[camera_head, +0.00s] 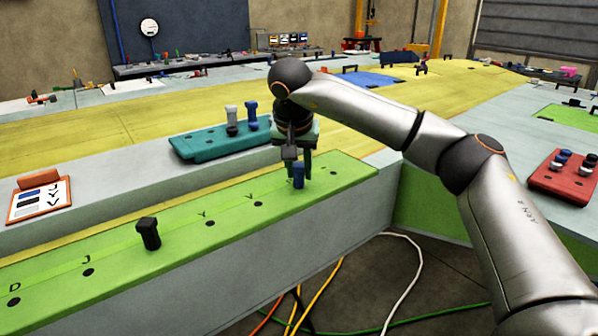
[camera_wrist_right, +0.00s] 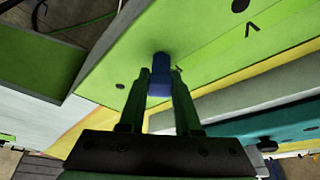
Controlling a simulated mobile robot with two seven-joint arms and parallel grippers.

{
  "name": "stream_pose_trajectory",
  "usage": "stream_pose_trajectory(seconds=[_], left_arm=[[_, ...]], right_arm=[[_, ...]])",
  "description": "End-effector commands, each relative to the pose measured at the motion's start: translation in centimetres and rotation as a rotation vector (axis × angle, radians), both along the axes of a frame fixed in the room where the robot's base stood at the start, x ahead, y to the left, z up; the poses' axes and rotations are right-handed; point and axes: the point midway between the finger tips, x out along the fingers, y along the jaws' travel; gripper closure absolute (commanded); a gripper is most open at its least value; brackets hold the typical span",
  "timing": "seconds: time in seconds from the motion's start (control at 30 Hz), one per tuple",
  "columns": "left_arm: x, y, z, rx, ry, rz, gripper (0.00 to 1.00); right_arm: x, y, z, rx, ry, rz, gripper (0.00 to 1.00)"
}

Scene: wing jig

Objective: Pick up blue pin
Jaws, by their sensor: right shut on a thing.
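The blue pin (camera_head: 298,176) is upright at the green strip (camera_head: 180,205), near its right end. My right gripper (camera_head: 299,166) comes down from above and is shut on the pin. In the right wrist view, the blue pin (camera_wrist_right: 160,82) sits between the two green fingers of the right gripper (camera_wrist_right: 160,88). The pin's lower end is at the green surface; I cannot tell whether it is in a hole. My left gripper is not in view.
A black pin (camera_head: 148,233) stands in the green strip among several empty holes. A teal block (camera_head: 200,147) behind holds a grey pin (camera_head: 231,119) and another blue pin (camera_head: 251,113). A red block (camera_head: 566,180) with pins is at the right. Cables (camera_head: 330,283) lie on the floor.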

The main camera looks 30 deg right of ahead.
Motion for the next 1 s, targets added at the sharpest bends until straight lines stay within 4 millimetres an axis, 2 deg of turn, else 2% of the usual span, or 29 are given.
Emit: stream_pose_trajectory(seconds=[0.23,0.37,0.53,0.7,0.8,1.0], left_arm=[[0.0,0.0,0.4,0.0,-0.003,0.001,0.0],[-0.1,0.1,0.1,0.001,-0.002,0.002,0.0],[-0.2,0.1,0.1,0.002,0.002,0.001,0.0],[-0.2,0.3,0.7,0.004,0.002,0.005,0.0],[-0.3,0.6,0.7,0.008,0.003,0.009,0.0],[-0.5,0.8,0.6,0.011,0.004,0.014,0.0]], right_arm=[[0.1,0.1,3.2,0.002,-0.004,0.001,1.0],[-1.6,1.4,5.5,0.0,-0.006,0.005,1.0],[-4.3,3.4,9.4,-0.001,-0.006,0.005,1.0],[-7.8,5.8,11.3,-0.005,-0.006,0.004,1.0],[-9.2,6.9,12.0,-0.004,-0.005,0.004,1.0],[-10.8,8.2,12.7,0.0,-0.002,0.002,1.0]])
